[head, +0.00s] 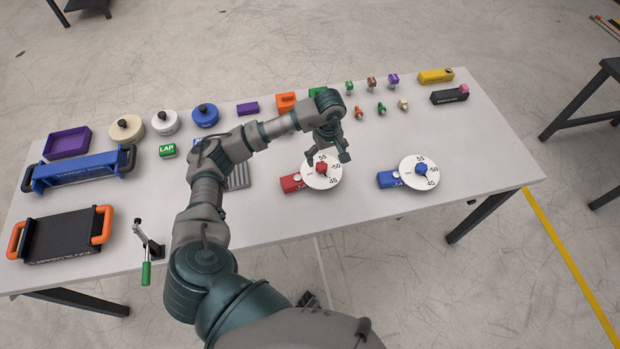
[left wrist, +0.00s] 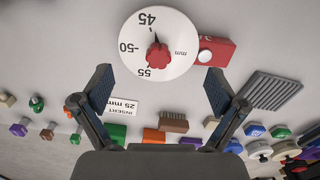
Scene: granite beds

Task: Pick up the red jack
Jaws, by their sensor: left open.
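The red jack (head: 292,183) lies near the front middle of the table, with a round white dial and a red knob on top. In the left wrist view the red jack (left wrist: 218,52) is ahead of the fingers, its dial and knob near the top centre. My left gripper (head: 328,157) is over the dial, fingers spread and empty. In the left wrist view the left gripper (left wrist: 160,78) has its two fingers wide apart, with the knob between their lines and bare table between the tips. My right gripper does not show.
A blue jack (head: 389,180) with a similar dial lies to the right. A grey ribbed plate (head: 239,177) lies left of the red jack. Several small knobs, blocks and round lidded pieces line the back. A black block with orange handles (head: 62,236) is at the left.

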